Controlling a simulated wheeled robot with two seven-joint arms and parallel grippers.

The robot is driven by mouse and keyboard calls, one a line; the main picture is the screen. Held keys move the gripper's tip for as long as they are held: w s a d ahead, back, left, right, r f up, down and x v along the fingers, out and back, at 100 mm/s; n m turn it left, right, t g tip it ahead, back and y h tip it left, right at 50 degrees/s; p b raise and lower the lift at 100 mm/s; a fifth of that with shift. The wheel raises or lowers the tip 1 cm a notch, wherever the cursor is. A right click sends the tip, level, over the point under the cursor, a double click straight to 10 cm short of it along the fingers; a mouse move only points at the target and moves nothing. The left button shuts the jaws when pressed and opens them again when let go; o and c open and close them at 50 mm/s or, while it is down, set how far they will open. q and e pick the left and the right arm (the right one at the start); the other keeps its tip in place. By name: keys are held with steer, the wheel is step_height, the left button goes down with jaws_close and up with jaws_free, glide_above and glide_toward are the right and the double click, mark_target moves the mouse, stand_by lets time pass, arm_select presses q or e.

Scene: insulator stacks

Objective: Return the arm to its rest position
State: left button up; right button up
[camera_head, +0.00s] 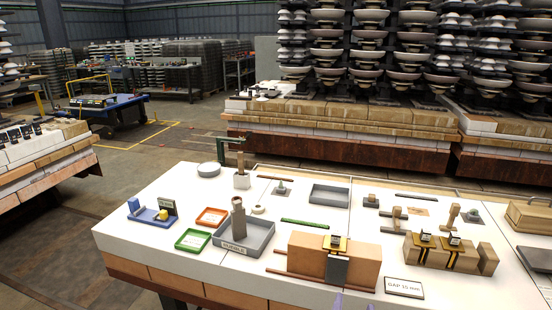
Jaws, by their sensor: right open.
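Only the purple tips of my right gripper (354,303) show, at the bottom edge of the head view, just right of the middle. The tips are apart with nothing visible between them. They are at the near edge of the white table (250,285), in front of the large tan block (305,262). The rest of my right arm is out of the frame. My left gripper and arm are not in view.
The table holds a grey tray (262,238) with a grey cylinder in it, a green tray (193,240), an orange tray (212,216), a blue stand (150,214), a wooden block with yellow clamps (450,255) and a "GAP 15 mm" sign (404,287). Insulator stacks stand behind.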

steer(key=s+d+f+m+g+y, duration=0.1)
steer(key=s+d+f+m+g, duration=0.2)
steer(key=s+m, duration=0.55)
steer(key=s+d+f+m+g+y, duration=0.25)
steer(key=s+f+m, duration=0.3)
steer(key=m, duration=0.55)
steer(key=s+d+f+m+g+y, duration=0.1)
steer(key=s+f+m+g, duration=0.25)
steer(key=s+m, duration=0.5)
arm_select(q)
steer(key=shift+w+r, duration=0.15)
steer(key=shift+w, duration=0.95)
arm_select(e)
steer(key=w+a+f+t+y, duration=0.1)
steer(key=w+a+f+t, duration=0.1)
steer(key=f, duration=0.4)
steer(key=w+a+f+t+y, duration=0.1)
steer(key=w+a+f+t, duration=0.1)
steer(key=f, duration=0.3)
steer(key=shift+w+a+f+m, duration=0.2)
steer(key=shift+a+f+m, duration=0.1)
steer(key=shift+a+f, duration=0.1)
